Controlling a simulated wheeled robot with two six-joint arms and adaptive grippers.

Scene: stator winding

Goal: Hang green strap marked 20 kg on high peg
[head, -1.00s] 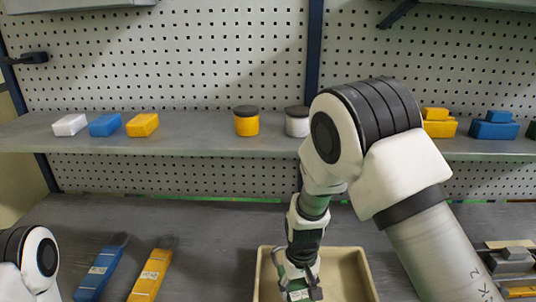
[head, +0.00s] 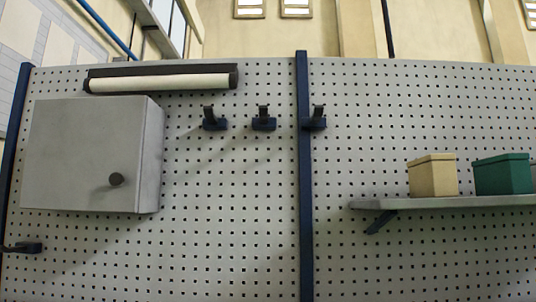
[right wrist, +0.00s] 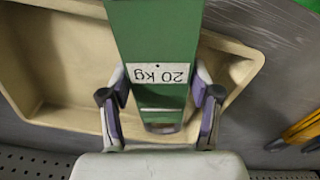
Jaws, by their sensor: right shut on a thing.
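The green strap (right wrist: 150,35) has a white label reading 20 kg, upside down in the right wrist view. My right gripper (right wrist: 160,95) is shut on it, with a finger on each side near the label. The strap is over a beige tray (right wrist: 52,75); I cannot tell whether it still touches the tray. In the head view, dark high pegs stand in a row on the pegboard: a left one (head: 213,118), a middle one (head: 263,118) and a right one (head: 316,118) by the blue post. All three are bare. My left gripper is out of view.
A grey cabinet (head: 85,155) hangs left of the pegs, with a roll-shaped lamp (head: 160,80) above. A lower dark peg (head: 22,247) is at far left. A shelf (head: 450,203) at right holds a tan box (head: 433,175) and a green box (head: 503,174). Board below the pegs is clear.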

